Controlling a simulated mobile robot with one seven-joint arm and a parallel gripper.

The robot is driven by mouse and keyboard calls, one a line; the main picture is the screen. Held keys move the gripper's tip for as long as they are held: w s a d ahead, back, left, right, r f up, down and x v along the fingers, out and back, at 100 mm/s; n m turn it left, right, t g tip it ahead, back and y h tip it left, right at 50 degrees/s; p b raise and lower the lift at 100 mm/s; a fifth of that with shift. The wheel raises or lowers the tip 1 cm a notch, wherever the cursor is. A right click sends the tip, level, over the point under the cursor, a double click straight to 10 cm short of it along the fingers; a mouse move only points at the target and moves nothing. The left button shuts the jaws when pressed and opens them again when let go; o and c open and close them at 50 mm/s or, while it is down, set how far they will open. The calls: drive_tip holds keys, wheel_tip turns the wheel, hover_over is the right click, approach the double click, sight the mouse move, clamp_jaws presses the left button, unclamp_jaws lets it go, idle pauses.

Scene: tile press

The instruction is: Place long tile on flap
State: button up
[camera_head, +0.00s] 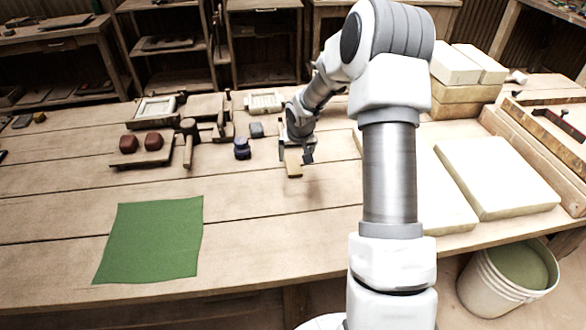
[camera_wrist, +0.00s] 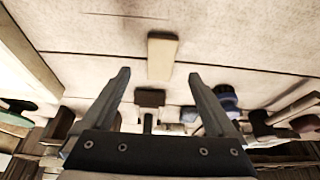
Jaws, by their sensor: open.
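A long tan tile (camera_head: 293,164) lies on the workbench just in front of my gripper. In the wrist view the tile (camera_wrist: 162,57) lies ahead of my gripper (camera_wrist: 157,77), roughly in line with the gap between the fingertips. My gripper (camera_head: 299,153) is open, low over the bench, with nothing visibly held. Whether a finger touches the tile I cannot tell. A dark square piece (camera_wrist: 150,98) on a stem shows between the fingers. I cannot tell which part is the flap.
A green cloth (camera_head: 152,240) lies front left. Red lumps (camera_head: 128,144) on a board, a mallet (camera_head: 187,137) and dark blue pieces (camera_head: 242,148) stand left of my gripper. Pale slabs (camera_head: 495,175) lie at right, and a bucket (camera_head: 482,287) stands below. The front middle of the bench is clear.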

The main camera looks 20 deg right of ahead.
sight(293, 164)
drive_tip(key=shift+w+b+x, duration=0.15)
drive_tip(key=shift+b+x, duration=0.15)
drive_tip(key=shift+x, duration=1.4)
drive_tip(key=shift+w+b+x, duration=0.15)
drive_tip(key=shift+b+x, duration=0.1)
drive_tip(key=shift+x, duration=1.5)
drive_tip(key=shift+r, duration=0.2)
drive_tip(key=c, duration=1.4)
clamp_jaws()
drive_tip(key=shift+r, duration=0.15)
